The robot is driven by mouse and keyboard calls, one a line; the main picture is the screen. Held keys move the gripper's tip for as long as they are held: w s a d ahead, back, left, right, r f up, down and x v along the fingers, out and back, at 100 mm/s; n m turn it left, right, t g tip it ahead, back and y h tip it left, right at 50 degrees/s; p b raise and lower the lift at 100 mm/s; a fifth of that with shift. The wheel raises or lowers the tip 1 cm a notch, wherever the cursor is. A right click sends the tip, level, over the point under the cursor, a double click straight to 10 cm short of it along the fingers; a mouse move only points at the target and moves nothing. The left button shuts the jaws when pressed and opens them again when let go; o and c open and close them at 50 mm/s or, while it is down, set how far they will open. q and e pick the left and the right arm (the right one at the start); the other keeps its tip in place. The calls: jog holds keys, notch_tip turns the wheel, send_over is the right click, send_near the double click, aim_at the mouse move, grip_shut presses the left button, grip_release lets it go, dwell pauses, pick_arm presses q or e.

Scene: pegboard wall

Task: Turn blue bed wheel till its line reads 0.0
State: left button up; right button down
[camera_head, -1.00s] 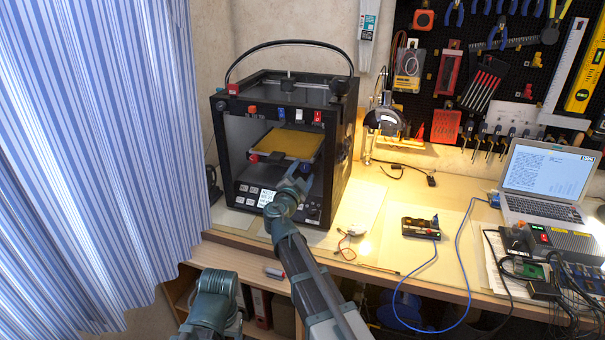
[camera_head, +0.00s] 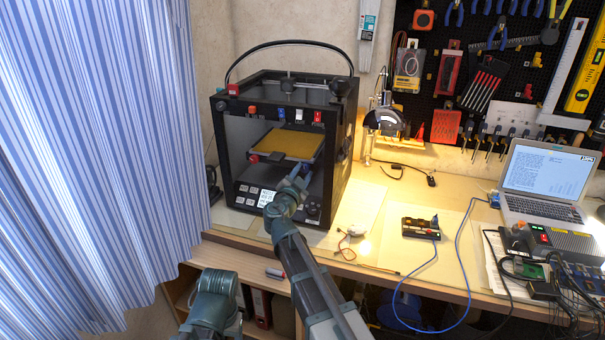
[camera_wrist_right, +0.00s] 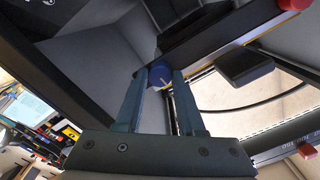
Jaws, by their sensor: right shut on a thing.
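The blue bed wheel (camera_wrist_right: 160,74) shows in the right wrist view as a small round knob with a white line on its face. The line points down and slightly right in that view. My right gripper (camera_wrist_right: 158,84) is shut on the wheel, one finger on each side. In the head view my right gripper (camera_head: 300,172) reaches into the open front of the black printer (camera_head: 231,135), below the yellow bed (camera_head: 290,143). The wheel is too hidden there to make out. I cannot read a number at the line.
The printer's side posts and front panel (camera_head: 253,195) surround my right gripper. A dark block (camera_wrist_right: 245,64) and a red knob (camera_wrist_right: 293,4) sit near it in the wrist view. A striped curtain (camera_head: 90,150) hangs left.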

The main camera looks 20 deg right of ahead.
jog(key=n, duration=1.2)
jog(key=shift+p, duration=0.3)
jog(key=shift+n+g, duration=0.3)
jog(key=shift+n, duration=1.6)
jog(key=c, duration=0.5)
grip_release()
jog(key=v, duration=1.3)
jog(key=shift+s+a, duration=0.25)
jog(key=shift+a, duration=0.05)
